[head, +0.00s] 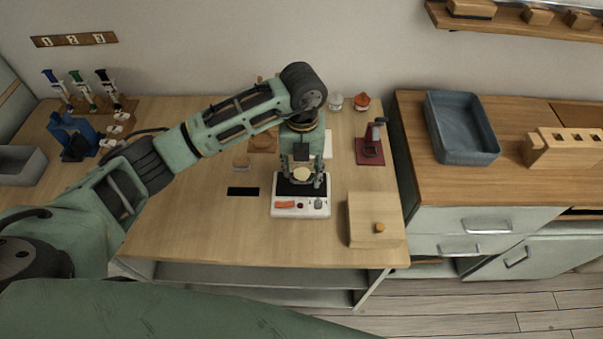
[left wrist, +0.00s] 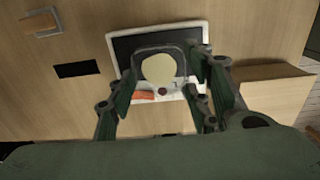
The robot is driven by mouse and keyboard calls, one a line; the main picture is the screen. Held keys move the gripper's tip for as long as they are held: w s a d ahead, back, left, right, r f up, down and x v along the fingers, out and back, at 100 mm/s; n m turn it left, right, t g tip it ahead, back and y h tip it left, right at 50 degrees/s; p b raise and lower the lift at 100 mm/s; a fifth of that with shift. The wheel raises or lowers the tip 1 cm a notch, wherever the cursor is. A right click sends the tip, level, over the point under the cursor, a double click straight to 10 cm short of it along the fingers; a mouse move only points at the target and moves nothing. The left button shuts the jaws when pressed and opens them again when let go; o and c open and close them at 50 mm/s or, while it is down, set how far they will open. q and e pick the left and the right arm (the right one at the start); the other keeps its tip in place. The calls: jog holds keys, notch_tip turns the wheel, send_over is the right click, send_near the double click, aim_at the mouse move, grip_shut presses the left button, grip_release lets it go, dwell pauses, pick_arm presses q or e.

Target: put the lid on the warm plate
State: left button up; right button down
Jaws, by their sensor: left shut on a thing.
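The warm plate (head: 300,208) is a white device with a black top, a red-orange patch and a knob on its front, on the wooden table; it also shows in the left wrist view (left wrist: 198,32). My left gripper (head: 302,180) points down over it, shut on what looks like a clear lid with a dark rounded rim (left wrist: 160,49). A cream round piece (left wrist: 158,69) shows inside that rim; I cannot tell whether it belongs to the lid or lies beneath. The gap between rim and plate is unclear. My right gripper is not in view.
A wooden box (head: 372,222) with an orange knob stands right of the plate. A black rectangle (head: 243,191) lies left of it. A dark red stand (head: 369,152) and small jars (head: 361,102) are behind. The table's front left is clear.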

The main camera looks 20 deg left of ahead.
aim_at(301, 175)
pick_arm(q)
notch_tip(301, 175, down, 3)
jog(key=shift+f+p, duration=0.15)
jog(key=shift+p, duration=0.45)
jog(key=shift+f, duration=0.4)
jog(key=shift+f, duration=0.15)
jog(key=o, duration=0.7)
jog(key=shift+o, duration=0.2)
